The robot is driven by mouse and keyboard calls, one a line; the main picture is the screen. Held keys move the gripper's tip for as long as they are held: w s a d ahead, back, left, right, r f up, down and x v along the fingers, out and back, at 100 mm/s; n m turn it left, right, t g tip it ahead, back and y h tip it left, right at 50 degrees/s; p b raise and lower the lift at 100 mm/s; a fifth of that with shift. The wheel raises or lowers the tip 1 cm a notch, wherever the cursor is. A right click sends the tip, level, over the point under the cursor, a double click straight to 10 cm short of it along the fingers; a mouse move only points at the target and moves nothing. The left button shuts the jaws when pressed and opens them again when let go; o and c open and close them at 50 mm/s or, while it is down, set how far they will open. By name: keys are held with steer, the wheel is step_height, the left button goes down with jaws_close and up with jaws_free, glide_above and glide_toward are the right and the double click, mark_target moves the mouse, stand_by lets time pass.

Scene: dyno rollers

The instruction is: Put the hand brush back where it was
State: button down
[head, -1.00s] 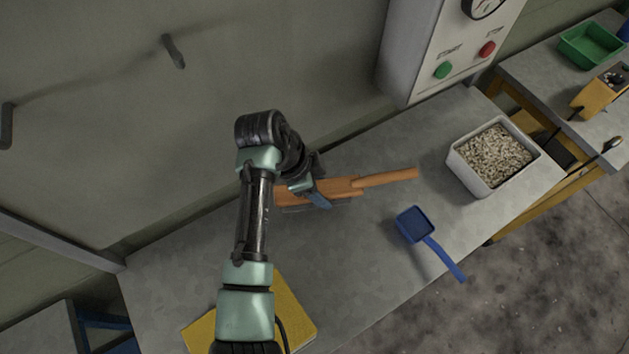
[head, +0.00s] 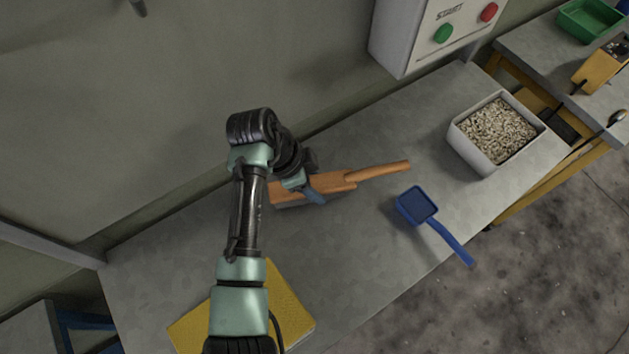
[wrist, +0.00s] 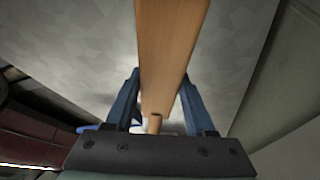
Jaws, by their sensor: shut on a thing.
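The hand brush (head: 334,182) has an orange-brown wooden body and a handle pointing right. My gripper (head: 314,194) is shut on the brush's wooden body, over the grey workbench (head: 160,262). I cannot tell for sure whether the brush touches the bench. In the wrist view the wooden body (wrist: 168,50) runs between the two blue fingers of my gripper (wrist: 158,100).
A blue scoop (head: 418,205) lies right of the brush. A grey bin of pale pellets (head: 496,134) stands further right. A yellow mat (head: 282,305) lies near the front, partly under my arm. A dark wall peg (head: 139,7) shows at the top. A control box (head: 420,40) hangs behind.

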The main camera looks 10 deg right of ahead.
steer(key=shift+f+b, duration=0.5)
steer(key=shift+f, duration=0.15)
steer(key=shift+c, duration=0.8)
jaws_free()
steer(key=v, duration=1.3)
steer(key=shift+b, duration=0.4)
